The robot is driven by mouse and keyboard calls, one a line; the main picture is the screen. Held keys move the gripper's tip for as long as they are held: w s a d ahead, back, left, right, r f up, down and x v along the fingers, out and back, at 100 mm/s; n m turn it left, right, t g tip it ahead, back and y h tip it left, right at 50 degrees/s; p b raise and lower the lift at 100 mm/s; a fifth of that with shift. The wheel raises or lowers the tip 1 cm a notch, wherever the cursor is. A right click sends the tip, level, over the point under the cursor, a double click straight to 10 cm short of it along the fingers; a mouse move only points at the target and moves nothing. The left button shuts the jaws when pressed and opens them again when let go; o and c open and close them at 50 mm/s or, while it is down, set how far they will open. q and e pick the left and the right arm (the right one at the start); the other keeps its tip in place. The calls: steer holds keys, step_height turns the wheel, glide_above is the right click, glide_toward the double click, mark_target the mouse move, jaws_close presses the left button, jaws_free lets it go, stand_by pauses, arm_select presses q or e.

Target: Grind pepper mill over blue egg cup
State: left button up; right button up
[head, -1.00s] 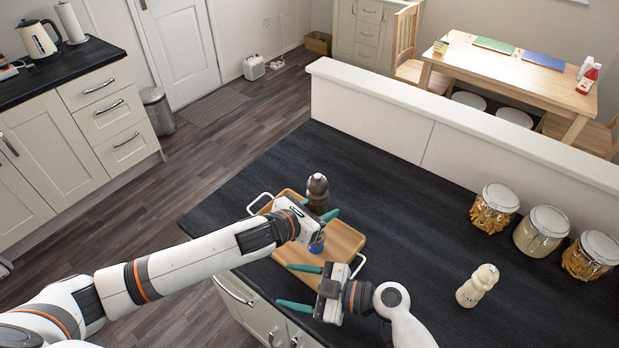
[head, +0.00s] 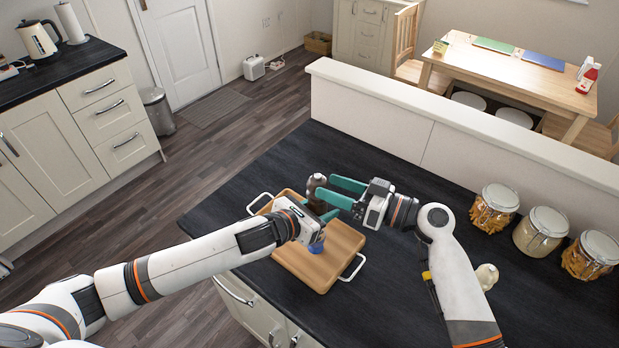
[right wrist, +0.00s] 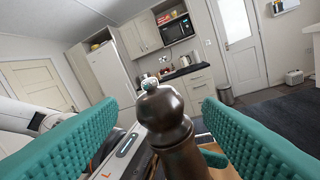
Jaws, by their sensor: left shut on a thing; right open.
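The dark brown pepper mill (head: 316,182) stands upright at the wooden tray (head: 338,262); its lower part is hidden behind my left gripper (head: 325,214), which is shut on it. The blue egg cup (head: 316,248) shows on the tray, just below the left gripper in the picture, partly covered by it. My right gripper (head: 325,188) is open, with its teal fingers pointing left at the top of the mill. In the right wrist view the mill's rounded head (right wrist: 163,112) sits between the two open fingers, with gaps on both sides.
The tray has white handles. A cream mill (head: 487,276) stands to the right, partly hidden by my right arm. Several glass jars (head: 541,232) line the right of the dark counter (head: 420,170). A low white wall (head: 400,120) bounds the counter's far side.

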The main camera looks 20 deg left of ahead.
steer(key=x, duration=0.6)
steer(key=shift+a, duration=0.1)
steer(key=shift+c, duration=0.3)
steer(key=c, duration=0.9)
